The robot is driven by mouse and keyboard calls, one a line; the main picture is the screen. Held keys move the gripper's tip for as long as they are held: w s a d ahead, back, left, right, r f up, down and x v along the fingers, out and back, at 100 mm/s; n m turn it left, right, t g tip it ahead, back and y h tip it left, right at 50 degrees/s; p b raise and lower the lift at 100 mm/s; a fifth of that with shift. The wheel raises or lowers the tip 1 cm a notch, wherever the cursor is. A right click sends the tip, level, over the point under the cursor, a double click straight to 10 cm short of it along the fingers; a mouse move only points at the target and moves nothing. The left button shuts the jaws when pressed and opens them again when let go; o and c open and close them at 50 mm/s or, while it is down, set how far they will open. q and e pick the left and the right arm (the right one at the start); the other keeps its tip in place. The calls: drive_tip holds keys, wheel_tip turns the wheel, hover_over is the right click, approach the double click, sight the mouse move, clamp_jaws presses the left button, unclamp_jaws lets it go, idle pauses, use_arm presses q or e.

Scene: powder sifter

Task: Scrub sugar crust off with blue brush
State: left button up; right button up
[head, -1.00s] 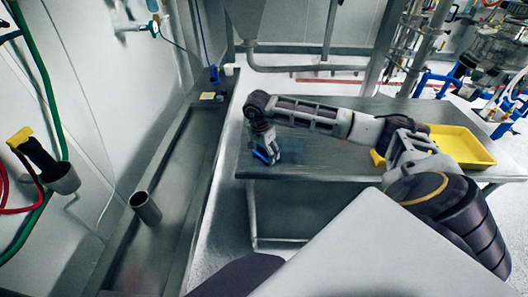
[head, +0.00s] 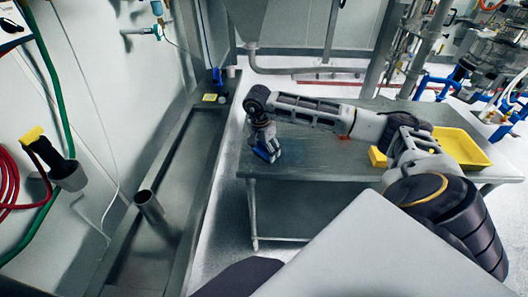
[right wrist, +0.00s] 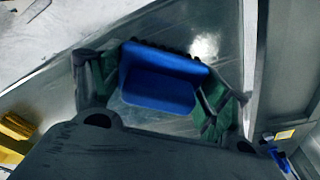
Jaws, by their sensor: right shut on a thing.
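The blue brush (head: 263,154) is in my right gripper (head: 267,150), low over the left end of the grey metal table. In the right wrist view the blue brush (right wrist: 160,85) sits between the two green-padded fingers of my right gripper (right wrist: 158,92), which is shut on it. The metal surface lies just beneath; I cannot tell whether the brush touches it. A pale shiny patch (right wrist: 205,45) shows beside the brush; I cannot tell whether it is sugar crust or glare. My left gripper is not in view.
A yellow tray (head: 462,150) stands on the table's right part, with a smaller yellow thing (head: 377,157) beside it. A metal cup (head: 149,204) stands in the long trough (head: 175,150) on the left. Pipes and machinery stand at the back right.

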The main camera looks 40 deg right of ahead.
wheel_tip(320, 180, up, 3)
drive_tip(key=shift+f+p, duration=0.1)
drive_tip(key=shift+p, duration=0.5)
drive_tip(key=shift+r+p, duration=0.3)
drive_tip(key=shift+r, duration=0.6)
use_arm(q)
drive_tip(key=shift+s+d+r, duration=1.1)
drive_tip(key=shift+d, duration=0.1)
